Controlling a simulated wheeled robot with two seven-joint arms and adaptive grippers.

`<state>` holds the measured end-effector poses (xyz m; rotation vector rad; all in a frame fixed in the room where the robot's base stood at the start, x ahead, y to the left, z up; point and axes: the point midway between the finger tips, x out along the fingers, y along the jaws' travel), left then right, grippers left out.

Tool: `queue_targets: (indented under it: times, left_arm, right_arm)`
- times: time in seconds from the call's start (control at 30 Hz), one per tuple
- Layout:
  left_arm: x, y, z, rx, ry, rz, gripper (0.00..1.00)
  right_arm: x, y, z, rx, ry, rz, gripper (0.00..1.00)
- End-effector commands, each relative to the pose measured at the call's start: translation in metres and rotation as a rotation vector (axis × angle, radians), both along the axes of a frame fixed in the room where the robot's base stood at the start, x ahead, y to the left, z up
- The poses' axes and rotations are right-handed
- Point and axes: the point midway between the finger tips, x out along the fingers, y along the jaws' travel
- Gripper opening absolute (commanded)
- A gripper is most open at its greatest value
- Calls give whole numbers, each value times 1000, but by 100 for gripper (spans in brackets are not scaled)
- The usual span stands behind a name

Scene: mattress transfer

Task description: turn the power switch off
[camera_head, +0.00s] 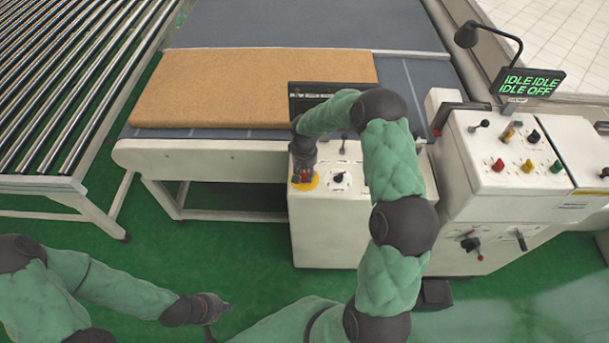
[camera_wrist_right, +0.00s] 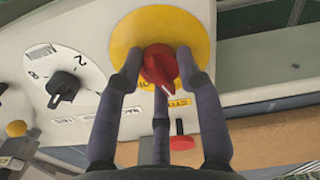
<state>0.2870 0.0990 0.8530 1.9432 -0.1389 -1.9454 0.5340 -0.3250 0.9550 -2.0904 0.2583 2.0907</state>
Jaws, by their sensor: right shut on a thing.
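The power switch is a red rotary knob (camera_wrist_right: 158,66) on a round yellow plate (camera_wrist_right: 190,27) in the right wrist view. In the head view the yellow plate (camera_head: 305,183) lies on the top of the white control box (camera_head: 328,225). My right gripper (camera_head: 303,172) reaches down onto it. In the right wrist view its fingers (camera_wrist_right: 160,72) close around the red knob, and the knob's pointed end shows between them. My left gripper (camera_head: 213,308) hangs low over the green floor, away from the box, and its jaws are too small to judge.
A brown mattress (camera_head: 250,85) lies on the table behind. A second console (camera_head: 505,165) stands right, with a display (camera_head: 528,82) reading IDLE and OFF. Rollers (camera_head: 65,75) fill the left.

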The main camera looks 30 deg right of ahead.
Motion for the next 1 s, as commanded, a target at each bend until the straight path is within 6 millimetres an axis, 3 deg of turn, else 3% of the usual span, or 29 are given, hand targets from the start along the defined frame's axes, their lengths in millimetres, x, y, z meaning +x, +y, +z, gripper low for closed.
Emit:
queue_targets:
  times: [0.5, 1.0]
  left_arm:
    - [0, 0, -8, 0, 0, 0, 0]
    - [0, 0, -9, 0, 0, 0, 0]
  right_arm:
    - [0, 0, -1, -1, 1, 391, 4]
    - [0, 0, 0, -1, 0, 498, 4]
